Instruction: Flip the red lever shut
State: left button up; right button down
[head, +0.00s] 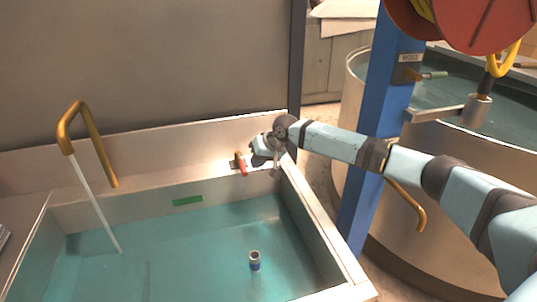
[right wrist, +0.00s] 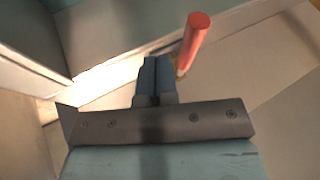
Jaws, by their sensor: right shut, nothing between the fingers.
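The red lever (head: 241,164) is on the back ledge of the water tank, near its right corner, with its red handle pointing toward the front of the tank. In the right wrist view the red handle (right wrist: 196,38) stands just to the right of the fingers and a little beyond them. My right gripper (head: 257,153) is just right of the lever. In the right wrist view its fingers (right wrist: 154,72) are together with nothing between them. I cannot tell whether they touch the lever. My left gripper is in neither view.
The metal tank (head: 325,232) holds water and a small dark cylinder (head: 254,261). A brass spout (head: 88,140) pours water at the left. A blue post (head: 378,130) with a red reel (head: 465,20) stands at the right, before a round vat (head: 350,140). My right arm passes across the post.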

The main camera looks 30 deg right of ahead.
jog(key=shift+w+a+f, duration=0.15)
jog(key=shift+w+a, duration=0.05)
jog(key=shift+a, duration=0.55)
